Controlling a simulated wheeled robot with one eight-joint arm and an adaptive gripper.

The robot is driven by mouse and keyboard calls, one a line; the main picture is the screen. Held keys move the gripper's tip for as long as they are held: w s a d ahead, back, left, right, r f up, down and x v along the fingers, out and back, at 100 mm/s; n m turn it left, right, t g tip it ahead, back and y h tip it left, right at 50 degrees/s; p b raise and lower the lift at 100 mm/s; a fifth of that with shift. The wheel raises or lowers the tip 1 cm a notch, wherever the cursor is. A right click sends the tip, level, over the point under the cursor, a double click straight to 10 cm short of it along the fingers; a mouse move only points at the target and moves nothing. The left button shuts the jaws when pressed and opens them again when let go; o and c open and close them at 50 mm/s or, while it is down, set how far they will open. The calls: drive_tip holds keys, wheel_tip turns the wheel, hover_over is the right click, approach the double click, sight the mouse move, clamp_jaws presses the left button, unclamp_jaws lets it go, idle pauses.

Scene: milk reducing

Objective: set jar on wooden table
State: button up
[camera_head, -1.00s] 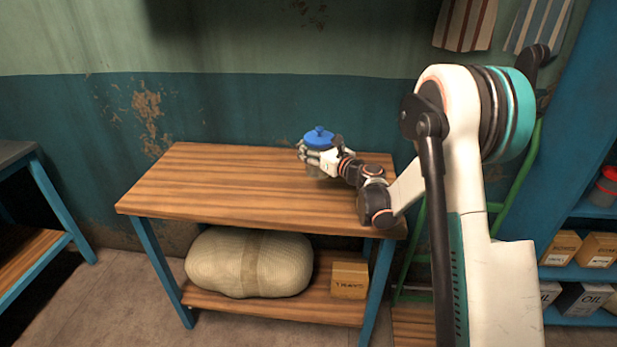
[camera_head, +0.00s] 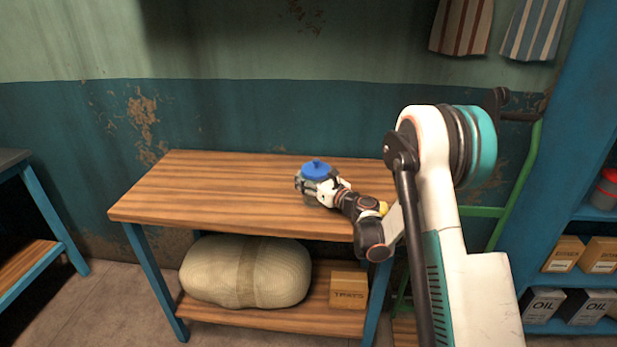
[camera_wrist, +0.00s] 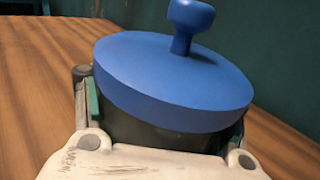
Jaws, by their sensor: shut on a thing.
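The jar has a round blue lid with a knob and a dark body below it; its lid (camera_head: 316,170) shows in the head view, and the jar (camera_wrist: 175,80) fills the middle of the wrist view. My gripper (camera_head: 312,190) is shut around the jar's body, one finger on each side. The jar is over the right part of the wooden table (camera_head: 210,185), near upright in the head view. The gripper hides much of its body, and I cannot tell whether its base touches the tabletop.
Bare tabletop lies left of the jar. A large wrapped bundle (camera_head: 245,270) and a cardboard box (camera_head: 348,290) sit on the lower shelf. A blue shelf unit (camera_head: 570,215) with boxes stands at the right. A green-framed cart (camera_head: 515,190) stands beside the table.

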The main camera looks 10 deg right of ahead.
drive_tip(key=shift+f, duration=0.1)
drive_tip(key=o, duration=1.5)
drive_tip(key=shift+c, duration=0.2)
